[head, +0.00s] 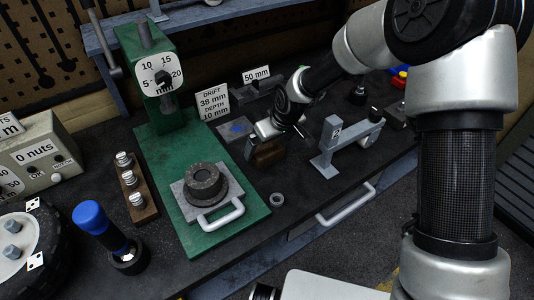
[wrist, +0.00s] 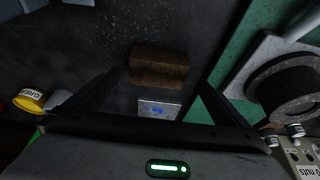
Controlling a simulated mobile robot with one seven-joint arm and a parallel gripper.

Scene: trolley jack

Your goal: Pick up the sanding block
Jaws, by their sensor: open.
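The sanding block looks to be the brown block (head: 268,154) on the dark bench top, right of the green press base. It also shows in the wrist view (wrist: 158,67), lying crosswise between and slightly beyond the fingertips. My gripper (head: 268,135) is over the block in the head view and partly hides it. In the wrist view my gripper (wrist: 158,80) is open, with one black finger to each side of the block and nothing held. Whether the fingertips are level with the block or above it is unclear.
A grey plate with a blue mark (head: 236,129) lies just behind the block. The green press (head: 150,140) stands to the left. A grey metal stand (head: 335,145) is close on the right. A small ring (head: 277,199) lies in front, with bare bench around it.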

